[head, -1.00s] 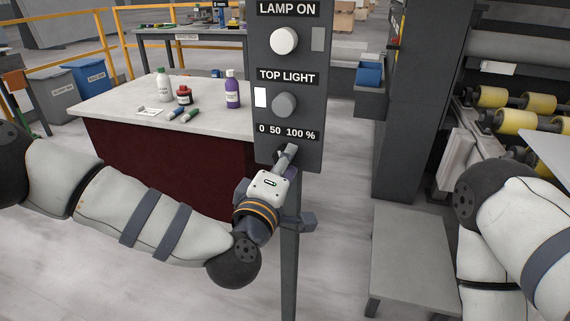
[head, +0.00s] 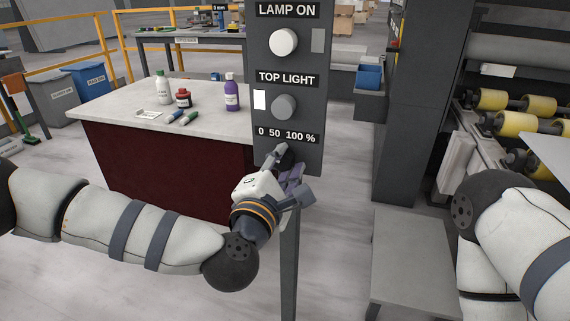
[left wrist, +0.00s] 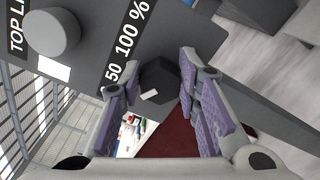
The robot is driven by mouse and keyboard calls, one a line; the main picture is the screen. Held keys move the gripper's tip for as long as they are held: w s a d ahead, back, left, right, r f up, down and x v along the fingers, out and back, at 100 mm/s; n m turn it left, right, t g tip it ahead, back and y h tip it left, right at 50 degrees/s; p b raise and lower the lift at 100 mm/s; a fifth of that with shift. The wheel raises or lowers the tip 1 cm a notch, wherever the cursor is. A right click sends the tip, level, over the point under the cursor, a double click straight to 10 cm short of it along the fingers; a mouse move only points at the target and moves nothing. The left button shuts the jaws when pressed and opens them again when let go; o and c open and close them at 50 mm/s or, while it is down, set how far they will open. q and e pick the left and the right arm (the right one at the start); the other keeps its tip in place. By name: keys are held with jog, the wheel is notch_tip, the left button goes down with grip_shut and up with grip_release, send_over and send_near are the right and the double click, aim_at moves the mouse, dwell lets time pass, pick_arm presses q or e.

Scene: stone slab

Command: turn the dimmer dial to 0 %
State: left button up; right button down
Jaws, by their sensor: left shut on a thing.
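The dimmer dial (head: 287,157) is a dark knob low on the grey control panel (head: 308,95), under the label "0 50 100 %" (head: 287,134). In the left wrist view the dial (left wrist: 159,78) sits between my finger pads, with a pale mark on its edge. My left gripper (head: 284,164) is shut on the dial and tilted, its fingers partly hiding it in the head view; it also shows in the left wrist view (left wrist: 156,92). I cannot read the exact setting. My right arm shows at the right, but its gripper is out of view.
Above the dial are a grey "TOP LIGHT" knob (head: 284,107) and a lit "LAMP ON" button (head: 284,42). A table (head: 215,124) with bottles stands behind to the left. A grey platform (head: 412,265) lies to the right of the panel's post (head: 289,260).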

pick_arm(q)
jog(key=shift+n, duration=0.3)
jog(key=o, duration=1.2)
jog(key=shift+d, duration=0.1)
jog(key=shift+c, duration=0.2)
jog(key=v, duration=1.2)
jog(key=shift+r, duration=0.1)
